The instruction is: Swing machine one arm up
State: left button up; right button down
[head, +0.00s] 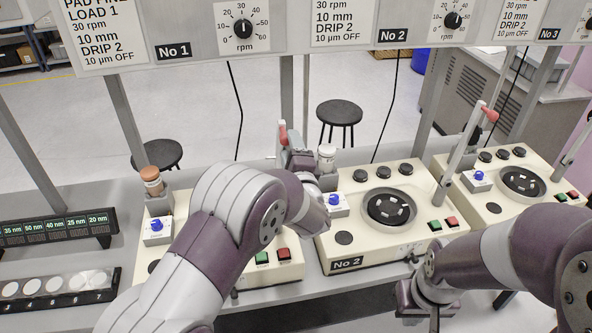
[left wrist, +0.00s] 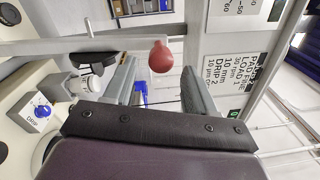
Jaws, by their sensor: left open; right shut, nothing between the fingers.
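Machine one's swing arm is a pale grey bar with a red ball knob (head: 283,133) at its end; the knob appears upright above the machine in the head view. In the left wrist view the red knob (left wrist: 161,57) lies between the open fingers of my left gripper (left wrist: 159,80), with space to either side. The left gripper (head: 294,152) is at the knob in the head view. My left arm hides much of machine one (head: 285,268), including the bar's lower part. My right gripper (head: 434,318) is shut and empty, low in front of machine two.
Machine two (head: 345,255) stands right of machine one, its arm (head: 455,155) leaning up with a red knob. A panel with speed dials (head: 243,28) hangs above. A display rack (head: 55,228) and a tray of pale discs (head: 60,285) are at the left.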

pick_arm(q)
jog(key=b+v, duration=0.2)
jog(key=v, duration=0.6)
jog(key=shift+d, duration=0.15)
